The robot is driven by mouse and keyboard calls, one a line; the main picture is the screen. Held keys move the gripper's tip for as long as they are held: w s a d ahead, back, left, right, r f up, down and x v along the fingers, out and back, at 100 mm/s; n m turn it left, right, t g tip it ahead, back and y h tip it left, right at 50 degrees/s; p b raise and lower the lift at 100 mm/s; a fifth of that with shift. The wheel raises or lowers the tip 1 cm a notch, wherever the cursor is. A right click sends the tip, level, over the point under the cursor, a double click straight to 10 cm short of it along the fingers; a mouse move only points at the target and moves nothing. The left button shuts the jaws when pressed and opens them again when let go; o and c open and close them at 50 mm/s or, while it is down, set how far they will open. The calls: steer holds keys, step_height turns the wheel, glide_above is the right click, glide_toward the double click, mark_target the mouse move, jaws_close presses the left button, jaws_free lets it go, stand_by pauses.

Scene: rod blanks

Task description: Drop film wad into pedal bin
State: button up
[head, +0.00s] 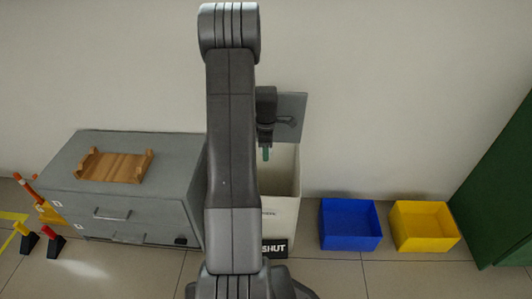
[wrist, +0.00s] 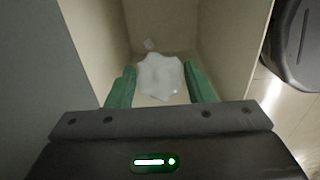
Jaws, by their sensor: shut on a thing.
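The film wad (wrist: 160,78) is a white, crumpled lump between the green fingers of my gripper (wrist: 161,70) in the wrist view. My gripper is shut on it. The pedal bin (head: 284,205) is a tall cream box with its grey lid (head: 292,112) raised against the wall. In the head view my gripper (head: 266,154) points down at the bin's open top, and the wad cannot be made out. In the wrist view the bin's cream walls (wrist: 228,35) surround the wad. My arm hides the bin's left part in the head view.
A grey drawer cabinet (head: 85,160) with a wooden tray (head: 98,166) on top stands left of the bin. A blue box (head: 350,240) and a yellow box (head: 425,240) are on the floor to the right.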

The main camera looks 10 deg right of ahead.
step_height(320, 180, down, 6)
steer(key=b, duration=0.4)
steer(key=o, duration=1)
steer(key=shift+r, duration=0.2)
step_height(320, 180, up, 12)
steer(key=p, duration=0.4)
steer(key=shift+f, duration=0.1)
steer(key=shift+f, duration=0.1)
step_height(320, 180, down, 12)
steer(key=b, duration=0.4)
step_height(320, 180, up, 5)
steer(key=p, duration=0.3)
steer(key=shift+f, duration=0.1)
